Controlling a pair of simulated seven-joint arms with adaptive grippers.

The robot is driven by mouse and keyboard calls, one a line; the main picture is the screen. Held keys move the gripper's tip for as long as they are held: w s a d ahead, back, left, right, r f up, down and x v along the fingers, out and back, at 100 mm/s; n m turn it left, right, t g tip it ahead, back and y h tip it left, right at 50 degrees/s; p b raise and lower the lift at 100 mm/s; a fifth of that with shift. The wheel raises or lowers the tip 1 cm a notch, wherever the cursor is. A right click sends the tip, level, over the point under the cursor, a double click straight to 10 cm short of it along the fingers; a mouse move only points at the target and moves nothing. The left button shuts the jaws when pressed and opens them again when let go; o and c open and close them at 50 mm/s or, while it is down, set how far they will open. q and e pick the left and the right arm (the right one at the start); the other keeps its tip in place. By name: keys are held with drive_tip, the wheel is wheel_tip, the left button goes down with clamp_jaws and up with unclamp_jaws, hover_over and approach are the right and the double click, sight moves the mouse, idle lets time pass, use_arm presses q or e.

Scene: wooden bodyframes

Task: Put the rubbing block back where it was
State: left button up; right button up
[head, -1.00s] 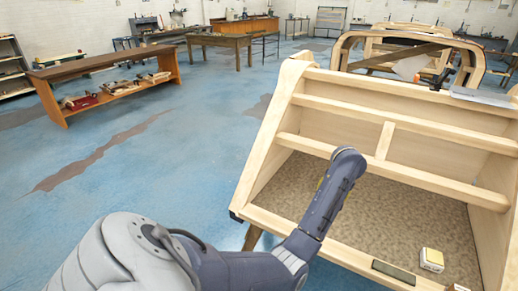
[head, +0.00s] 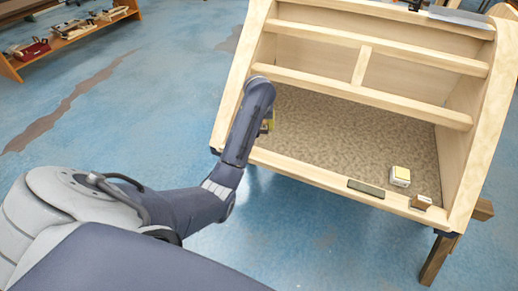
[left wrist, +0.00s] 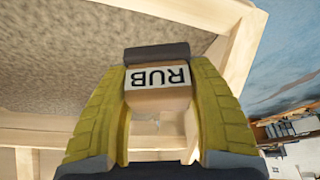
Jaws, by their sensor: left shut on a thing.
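The rubbing block (left wrist: 158,96), a tan block with a dark top and a white label reading RUB upside down, sits between the yellow fingers of my left gripper (left wrist: 158,80) in the left wrist view. The gripper is shut on it. In the head view, my left gripper (head: 268,122) shows as a bit of yellow behind my forearm, at the left end of the wooden bodyframe (head: 315,174). The block is mostly hidden there, and I cannot tell whether it touches the frame. My right gripper is not in view.
Inside the bodyframe's speckled floor (head: 345,135), at the right, stands a white box with a yellow top (head: 400,176). A dark flat block (head: 366,188) and a small brown block (head: 421,201) are along the front rail. The floor's middle is clear.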

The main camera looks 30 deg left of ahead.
sight(260, 151)
use_arm(q)
wheel_tip(260, 151, down, 14)
drive_tip(key=shift+f, duration=0.15)
idle(0.5)
drive_tip(key=shift+f, duration=0.2)
drive_tip(key=o, duration=1.2)
drive_tip(key=shift+r, duration=0.15)
